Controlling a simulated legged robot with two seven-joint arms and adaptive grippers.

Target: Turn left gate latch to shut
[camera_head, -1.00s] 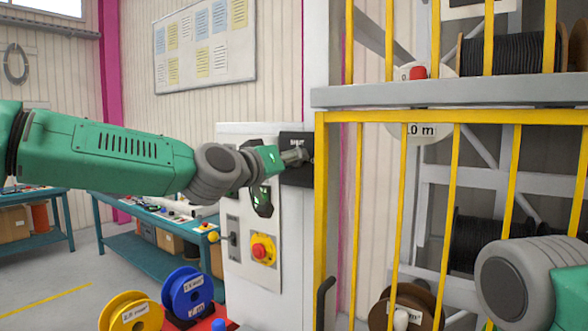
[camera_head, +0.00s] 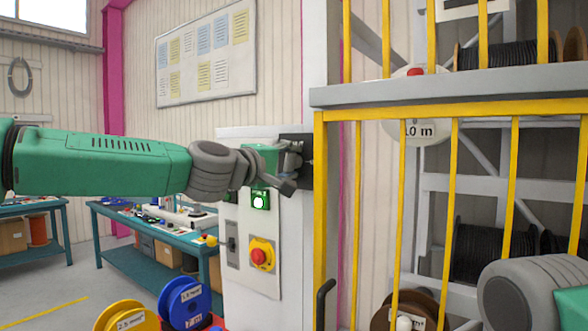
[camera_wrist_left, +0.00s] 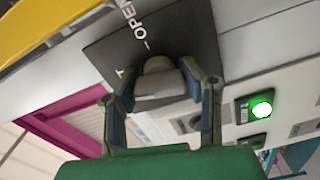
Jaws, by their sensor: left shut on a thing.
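The left gate latch is a grey knob (camera_wrist_left: 160,82) on a dark plate (camera_wrist_left: 125,45) with the word OPEN in white. In the head view the plate (camera_head: 307,165) is beside the yellow gate post, on the upper right of the white control cabinet. My left gripper (camera_head: 292,165) is at the plate and partly hides the latch. In the left wrist view my left gripper (camera_wrist_left: 172,90) has its two fingers on either side of the knob, shut on it. The lettering on the plate shows tilted. My right gripper is out of view.
The cabinet carries a lit green button (camera_head: 259,201) just below the left gripper and a red stop button (camera_head: 260,256) on yellow. A yellow barred gate (camera_head: 402,220) stands to the right with a reel rack behind. A teal workbench (camera_head: 130,228) is at left.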

